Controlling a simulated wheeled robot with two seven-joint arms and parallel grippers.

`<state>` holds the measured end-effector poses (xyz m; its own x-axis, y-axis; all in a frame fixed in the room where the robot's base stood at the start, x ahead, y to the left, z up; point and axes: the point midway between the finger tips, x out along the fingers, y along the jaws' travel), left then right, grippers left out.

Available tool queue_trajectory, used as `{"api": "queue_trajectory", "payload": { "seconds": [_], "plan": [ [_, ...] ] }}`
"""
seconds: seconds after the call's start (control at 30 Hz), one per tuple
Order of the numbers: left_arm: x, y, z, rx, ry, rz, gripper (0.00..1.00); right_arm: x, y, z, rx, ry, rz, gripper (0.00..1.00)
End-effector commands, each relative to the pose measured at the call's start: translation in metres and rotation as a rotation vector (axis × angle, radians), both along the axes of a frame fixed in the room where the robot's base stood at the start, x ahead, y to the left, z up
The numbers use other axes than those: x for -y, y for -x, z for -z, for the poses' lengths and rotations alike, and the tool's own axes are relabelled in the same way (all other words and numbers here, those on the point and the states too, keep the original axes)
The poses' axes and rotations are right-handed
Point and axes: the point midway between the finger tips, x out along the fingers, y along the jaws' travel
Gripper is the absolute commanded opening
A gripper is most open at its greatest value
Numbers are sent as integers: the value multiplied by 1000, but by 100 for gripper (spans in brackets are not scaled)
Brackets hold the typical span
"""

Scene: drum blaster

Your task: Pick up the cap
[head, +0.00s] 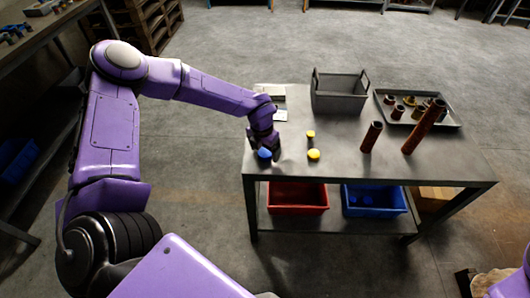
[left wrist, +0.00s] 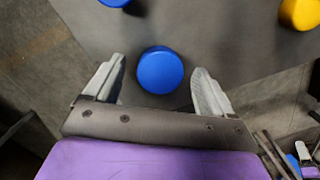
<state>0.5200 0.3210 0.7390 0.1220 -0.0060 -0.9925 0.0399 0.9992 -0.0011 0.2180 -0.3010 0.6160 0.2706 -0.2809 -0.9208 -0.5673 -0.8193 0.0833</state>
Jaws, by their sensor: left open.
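A round blue cap (head: 264,153) is at the near left corner of the grey metal table (head: 345,165). In the left wrist view the blue cap (left wrist: 160,71) shows between the fingertips, with a gap on each side. My left gripper (head: 262,145) is open and reaches down over it from behind in the head view. The gripper (left wrist: 159,66) holds nothing. Part of a second blue object (left wrist: 115,2) shows at the top of the left wrist view. My right gripper is out of view.
Yellow pieces (head: 313,154) lie right of my gripper. A grey bin (head: 339,94) and a tray (head: 455,121) of small parts are at the back. Red (head: 297,208) and blue (head: 374,210) bins sit below.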

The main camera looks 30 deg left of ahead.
Motion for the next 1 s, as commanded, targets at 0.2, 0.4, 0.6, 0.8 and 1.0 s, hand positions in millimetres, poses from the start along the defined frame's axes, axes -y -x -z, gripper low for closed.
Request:
{"api": "queue_trajectory", "payload": {
  "seconds": [0.2,0.4,0.6,0.8,1.0],
  "plan": [
    [0,1,0,-1,0,0,42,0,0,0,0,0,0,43],
    [0,1,0,-1,0,-1,25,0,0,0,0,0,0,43],
    [-1,1,-3,0,0,-1,25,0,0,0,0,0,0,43],
    [-1,0,-34,5,2,-3,25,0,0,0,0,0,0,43],
    [42,20,-86,5,1,3,25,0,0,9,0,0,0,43]
  ]
}}
